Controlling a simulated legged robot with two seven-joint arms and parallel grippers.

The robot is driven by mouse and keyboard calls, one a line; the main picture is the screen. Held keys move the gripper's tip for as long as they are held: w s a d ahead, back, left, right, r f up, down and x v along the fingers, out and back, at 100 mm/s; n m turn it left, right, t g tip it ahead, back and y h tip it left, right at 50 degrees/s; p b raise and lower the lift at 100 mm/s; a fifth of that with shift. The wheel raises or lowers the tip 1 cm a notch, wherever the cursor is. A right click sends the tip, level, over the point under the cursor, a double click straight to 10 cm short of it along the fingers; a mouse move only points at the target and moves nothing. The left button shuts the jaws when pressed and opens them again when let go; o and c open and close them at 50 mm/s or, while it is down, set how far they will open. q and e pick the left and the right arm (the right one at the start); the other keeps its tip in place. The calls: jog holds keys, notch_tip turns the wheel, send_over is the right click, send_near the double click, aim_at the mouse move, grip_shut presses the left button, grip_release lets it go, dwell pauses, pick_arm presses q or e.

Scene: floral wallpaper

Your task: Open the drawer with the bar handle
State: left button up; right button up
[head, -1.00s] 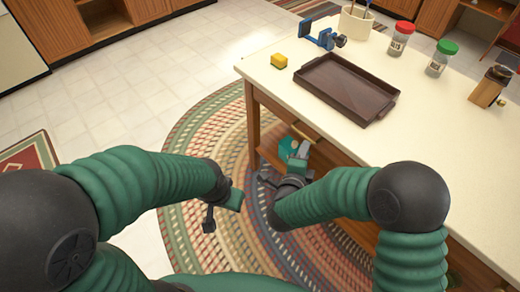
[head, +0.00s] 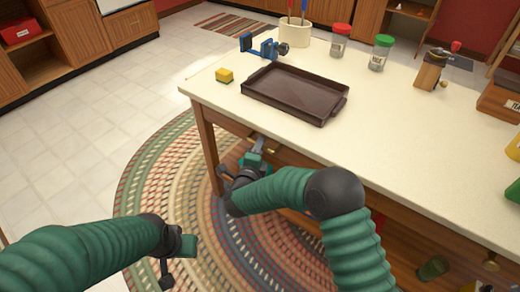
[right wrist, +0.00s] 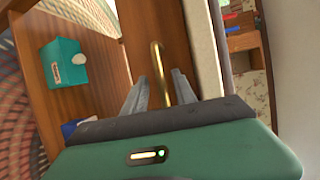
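The drawer (right wrist: 140,25) is a brown wooden front under the pale tabletop. Its brass bar handle (right wrist: 157,65) runs between the two fingers of my right gripper (right wrist: 160,90) in the right wrist view. Those fingers are apart, one on each side of the bar, with no clear grip on it. The drawer looks shut. In the head view my right gripper (head: 250,165) is at the table's front, below the top's edge, and the arm and gripper mostly hide the handle. My left gripper (head: 178,263) is open and empty over the braided rug, away from the table.
Another front with a round knob (head: 490,265) is at lower right. A teal box (right wrist: 65,62) stands on the shelf below.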

jog(key=shift+w+d+f, duration=0.1)
jog(key=shift+w+d, duration=0.05)
jog(key=shift+w, duration=0.45)
grip_shut()
jog(key=shift+s+f, duration=0.15)
dwell(0.9)
